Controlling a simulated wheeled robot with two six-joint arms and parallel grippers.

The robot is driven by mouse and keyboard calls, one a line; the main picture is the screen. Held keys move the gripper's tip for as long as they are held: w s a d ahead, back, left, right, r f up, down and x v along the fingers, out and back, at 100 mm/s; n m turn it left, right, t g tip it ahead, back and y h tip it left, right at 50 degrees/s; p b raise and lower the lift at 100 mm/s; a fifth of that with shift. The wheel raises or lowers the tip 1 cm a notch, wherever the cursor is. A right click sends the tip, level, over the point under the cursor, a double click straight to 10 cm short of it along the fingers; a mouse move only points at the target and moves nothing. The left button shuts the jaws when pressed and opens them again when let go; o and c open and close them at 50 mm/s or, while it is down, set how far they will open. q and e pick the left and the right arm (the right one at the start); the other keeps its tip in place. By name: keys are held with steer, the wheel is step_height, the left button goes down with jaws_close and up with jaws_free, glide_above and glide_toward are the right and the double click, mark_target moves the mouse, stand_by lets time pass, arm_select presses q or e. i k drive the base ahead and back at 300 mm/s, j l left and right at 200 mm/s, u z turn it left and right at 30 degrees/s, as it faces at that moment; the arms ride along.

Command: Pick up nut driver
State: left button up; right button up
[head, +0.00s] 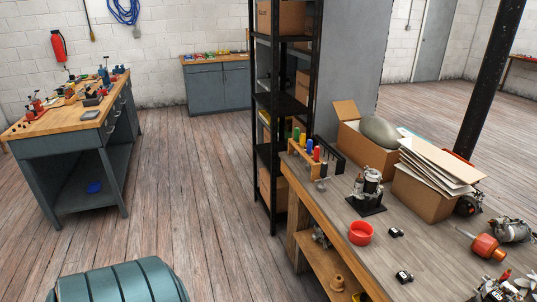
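A small wooden rack (303,165) stands at the far left corner of the right-hand workbench. Several upright tools with coloured handles are in it, among them a green one (296,134), a blue one (309,146) and a red one (316,154). They look like drivers, but they are too small to tell which is the nut driver. Neither of my grippers is in view.
The right workbench (408,257) holds a red bowl (361,233), a small press-like stand (369,191), cardboard boxes (422,193) and motor parts (511,230). A black shelf (268,155) stands behind. Another workbench (72,120) is at left. Open floor (185,190) lies between.

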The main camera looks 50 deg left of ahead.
mark_target(317, 152)
steer(key=u, duration=1.35)
steer(key=i+j, duration=0.25)
steer(key=i, duration=0.15)
steer(key=i+j+u, duration=0.1)
steer(key=i, duration=0.25)
steer(key=i+j, duration=0.3)
steer(key=i+j+u, duration=0.05)
steer(key=i, duration=0.05)
